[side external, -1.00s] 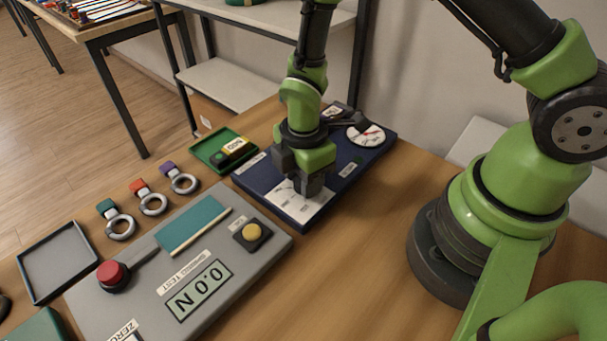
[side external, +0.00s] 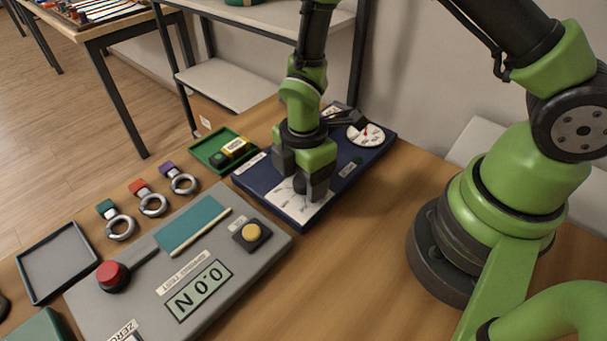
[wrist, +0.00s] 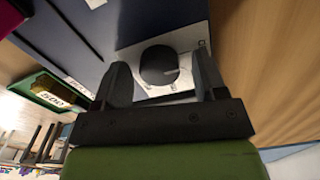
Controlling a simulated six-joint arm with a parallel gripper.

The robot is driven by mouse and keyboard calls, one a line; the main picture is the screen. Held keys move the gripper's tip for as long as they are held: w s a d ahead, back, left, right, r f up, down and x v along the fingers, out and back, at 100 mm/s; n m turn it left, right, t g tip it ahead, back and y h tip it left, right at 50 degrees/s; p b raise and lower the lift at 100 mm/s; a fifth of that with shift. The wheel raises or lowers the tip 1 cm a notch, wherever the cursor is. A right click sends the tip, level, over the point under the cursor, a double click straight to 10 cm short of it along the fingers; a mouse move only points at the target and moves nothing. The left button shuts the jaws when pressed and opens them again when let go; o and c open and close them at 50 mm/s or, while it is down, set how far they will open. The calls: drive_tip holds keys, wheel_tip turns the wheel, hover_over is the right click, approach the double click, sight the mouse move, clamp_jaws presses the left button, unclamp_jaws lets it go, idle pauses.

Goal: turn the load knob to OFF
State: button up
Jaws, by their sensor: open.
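The load knob (wrist: 158,66) is a round black knob with a light pointer mark. It sits on a white label plate (wrist: 190,42) with small printed marks. The plate is on the dark blue panel (side external: 252,181), where it also shows under my gripper in the side view (side external: 300,212). My gripper (wrist: 164,84) is open, with one finger on each side of the knob in the wrist view. I cannot tell whether the fingers touch it. In the side view my gripper (side external: 302,188) points down over the panel and mostly hides the knob.
A round dial (side external: 366,134) sits at the panel's back right. A green tray (side external: 212,158) with a yellow and black block stands behind left. A grey test unit (side external: 130,290) with a yellow button (side external: 252,231) lies in front left. Bare wood lies right of the panel.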

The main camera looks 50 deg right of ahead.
wheel_tip(320, 180, up, 10)
idle(0.6)
wheel_tip(320, 180, up, 7)
idle(0.6)
drive_tip(key=s+d+r+m+t+y, duration=0.1)
drive_tip(key=s+r+m, duration=0.4)
drive_tip(key=m, duration=0.5)
drive_tip(key=s+d+r+m+t+y, duration=0.1)
drive_tip(key=s+d+r+m+t, duration=0.2)
drive_tip(key=s+r+m+t, duration=0.3)
drive_tip(key=shift+s+d+r+m, duration=0.2)
drive_tip(key=shift+s+m, duration=0.55)
drive_tip(key=shift+m, duration=1.25)
